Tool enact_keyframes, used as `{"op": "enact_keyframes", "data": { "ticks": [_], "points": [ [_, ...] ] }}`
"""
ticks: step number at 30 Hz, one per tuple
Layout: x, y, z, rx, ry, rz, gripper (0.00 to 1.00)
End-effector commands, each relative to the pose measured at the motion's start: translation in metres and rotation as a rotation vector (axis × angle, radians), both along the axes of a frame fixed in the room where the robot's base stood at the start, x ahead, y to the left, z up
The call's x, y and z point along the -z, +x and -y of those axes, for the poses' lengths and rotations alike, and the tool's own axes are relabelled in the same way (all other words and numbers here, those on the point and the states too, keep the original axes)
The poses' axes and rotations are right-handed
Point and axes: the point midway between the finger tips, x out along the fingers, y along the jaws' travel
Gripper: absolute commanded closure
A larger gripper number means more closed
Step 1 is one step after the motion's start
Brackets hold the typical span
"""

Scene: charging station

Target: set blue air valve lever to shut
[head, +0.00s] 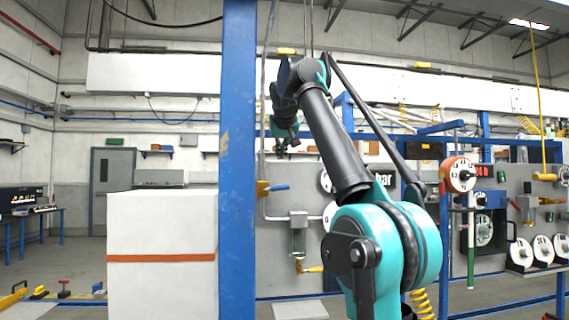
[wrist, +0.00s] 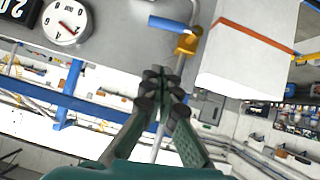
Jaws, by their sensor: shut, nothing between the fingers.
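The blue air valve lever (head: 281,187) sits on a brass-yellow valve body (head: 262,188) on a vertical grey pipe, just right of the blue post in the head view. The lever points right, roughly level and across the pipe. In the wrist view, which looks upside down, the lever (wrist: 170,24) lies near the top, left of its yellow body (wrist: 188,43). My gripper (wrist: 162,76) is shut and empty, with its tips apart from the lever in the picture. In the head view my gripper (head: 281,149) hangs above the lever; the fingertips are small there.
A thick blue post (head: 238,150) stands left of the valve. A white cabinet with an orange stripe (head: 162,258) is further left. A round bar gauge (wrist: 66,22) is beside the valve. A yellow-handled valve (head: 308,268) sits lower on the panel. My arm hides part of the panel.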

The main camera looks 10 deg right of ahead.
Motion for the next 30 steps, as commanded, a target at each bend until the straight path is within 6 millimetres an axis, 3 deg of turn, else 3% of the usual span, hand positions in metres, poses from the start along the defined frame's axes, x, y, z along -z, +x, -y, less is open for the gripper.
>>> {"op": "enact_keyframes", "data": {
  "ticks": [13,21,30],
  "points": [
    [0.049,0.072,0.006,0.002,0.001,-0.002,1.00],
    [0.078,0.077,0.009,0.001,0.001,-0.002,1.00],
    [0.087,0.079,0.010,0.001,0.001,-0.001,1.00]
  ]
}}
